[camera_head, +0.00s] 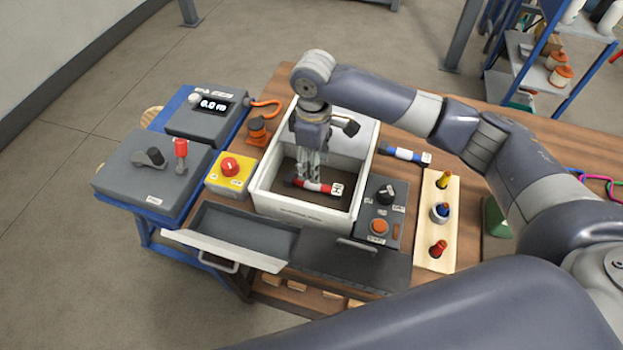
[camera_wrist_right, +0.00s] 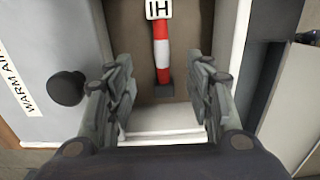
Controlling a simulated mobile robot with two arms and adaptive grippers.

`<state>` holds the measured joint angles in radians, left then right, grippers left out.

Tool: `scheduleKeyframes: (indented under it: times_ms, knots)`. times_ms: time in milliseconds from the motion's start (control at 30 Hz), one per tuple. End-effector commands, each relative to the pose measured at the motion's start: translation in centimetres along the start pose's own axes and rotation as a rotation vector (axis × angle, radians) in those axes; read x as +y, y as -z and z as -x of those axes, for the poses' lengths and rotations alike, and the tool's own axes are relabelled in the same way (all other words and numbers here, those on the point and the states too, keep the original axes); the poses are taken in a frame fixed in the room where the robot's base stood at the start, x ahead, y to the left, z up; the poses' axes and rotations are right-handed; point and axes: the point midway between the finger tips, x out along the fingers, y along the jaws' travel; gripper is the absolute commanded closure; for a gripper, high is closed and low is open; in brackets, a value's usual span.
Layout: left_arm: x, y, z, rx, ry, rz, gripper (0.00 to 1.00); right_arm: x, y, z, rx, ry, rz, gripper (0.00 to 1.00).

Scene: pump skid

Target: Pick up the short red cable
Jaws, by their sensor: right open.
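The short red cable (camera_head: 314,186) is red with a white band and has a white tag at one end. It lies on the brown floor of the white open-topped box (camera_head: 262,195). In the right wrist view the cable (camera_wrist_right: 162,52) runs lengthwise, its dark end toward me and its tag reading "HI" at the top. My right gripper (camera_head: 312,176) points down into the box over the cable. In the wrist view its two fingers (camera_wrist_right: 163,88) are apart, with the cable beyond the gap between them and nothing held. My left gripper does not show.
The box walls stand close around my right gripper. A blue cable (camera_head: 405,155) lies right of the box. A switch panel (camera_head: 380,215), a board with coloured plugs (camera_head: 434,225) and a yellow box with a red button (camera_head: 229,170) stand nearby. An open drawer (camera_head: 240,236) is in front.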

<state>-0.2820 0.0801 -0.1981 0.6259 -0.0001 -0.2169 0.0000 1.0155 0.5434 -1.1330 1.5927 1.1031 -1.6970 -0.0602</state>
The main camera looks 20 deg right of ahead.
Motion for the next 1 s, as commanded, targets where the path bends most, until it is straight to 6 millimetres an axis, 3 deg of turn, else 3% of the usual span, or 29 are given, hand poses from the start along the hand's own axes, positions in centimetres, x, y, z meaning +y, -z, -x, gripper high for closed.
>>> scheduleKeyframes:
  times_ms: [100, 233, 367, 600, 867, 1000]
  knots:
    - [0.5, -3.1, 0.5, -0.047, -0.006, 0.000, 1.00, 0.0, 0.0, -1.5, 0.000, 0.001, 0.000, 0.52]
    - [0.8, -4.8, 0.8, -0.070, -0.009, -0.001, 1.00, 0.0, 0.1, -2.3, 0.001, -0.001, 0.001, 0.52]
    - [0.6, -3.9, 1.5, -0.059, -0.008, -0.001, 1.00, -0.2, 0.2, -3.7, -0.001, 0.000, 0.001, 0.52]
    - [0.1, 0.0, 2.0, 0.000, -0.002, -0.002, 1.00, -0.3, 0.3, -7.0, 0.003, -0.002, -0.001, 0.52]
    - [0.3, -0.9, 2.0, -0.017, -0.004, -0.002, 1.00, -0.3, 0.3, -7.4, 0.004, -0.003, -0.001, 0.52]
    - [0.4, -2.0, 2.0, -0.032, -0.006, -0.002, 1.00, -0.3, 0.3, -7.4, 0.004, -0.003, -0.001, 0.81]
